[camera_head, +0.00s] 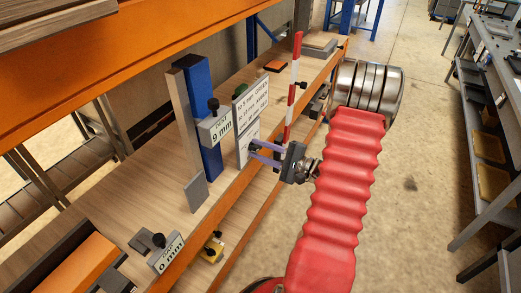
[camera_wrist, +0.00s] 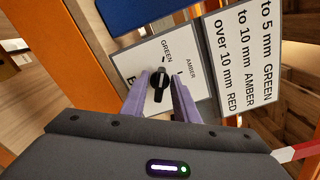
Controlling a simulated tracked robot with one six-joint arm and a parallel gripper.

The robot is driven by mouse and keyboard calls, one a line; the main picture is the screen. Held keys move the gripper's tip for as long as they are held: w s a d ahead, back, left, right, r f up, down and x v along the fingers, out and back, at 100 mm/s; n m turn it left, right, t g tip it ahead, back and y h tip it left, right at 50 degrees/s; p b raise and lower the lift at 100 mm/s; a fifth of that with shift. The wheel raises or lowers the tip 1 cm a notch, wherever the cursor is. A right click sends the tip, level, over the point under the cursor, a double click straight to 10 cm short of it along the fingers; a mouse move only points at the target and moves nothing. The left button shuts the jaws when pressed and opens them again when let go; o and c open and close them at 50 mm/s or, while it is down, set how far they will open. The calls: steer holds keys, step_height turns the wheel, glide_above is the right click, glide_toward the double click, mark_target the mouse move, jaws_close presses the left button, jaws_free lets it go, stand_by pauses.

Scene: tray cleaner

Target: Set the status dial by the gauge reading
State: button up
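The status dial (camera_wrist: 160,80) is a black knob on a white plate marked GREEN and AMBER in the wrist view; a third label is mostly hidden. I cannot tell surely which label it points at. The gauge (camera_head: 198,110) has a blue upright, and its tag (camera_head: 220,131) reads 9 mm. The rule sign (camera_wrist: 250,50) reads to 5 mm GREEN, to 10 mm AMBER, over 10 mm RED. My gripper (camera_wrist: 162,78) has its two purple fingers apart, one on each side of the knob; I see no clear grip. It also shows before the panel in the head view (camera_head: 253,149).
A second block tagged 0 mm (camera_head: 166,255) lies at the front of the wooden bench (camera_head: 130,200). A red-and-white striped post (camera_head: 293,85) stands close beside my gripper. An orange beam (camera_head: 120,65) crosses above the bench. The floor to the right is clear.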

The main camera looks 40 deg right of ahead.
jaws_close()
steer(key=shift+d, duration=0.1)
steer(key=shift+m, duration=0.5)
steer(key=m, duration=1.1)
steer(key=shift+d+r, duration=0.1)
steer(key=shift+d, duration=0.05)
stand_by(0.3)
steer(key=shift+o, duration=0.5)
jaws_free()
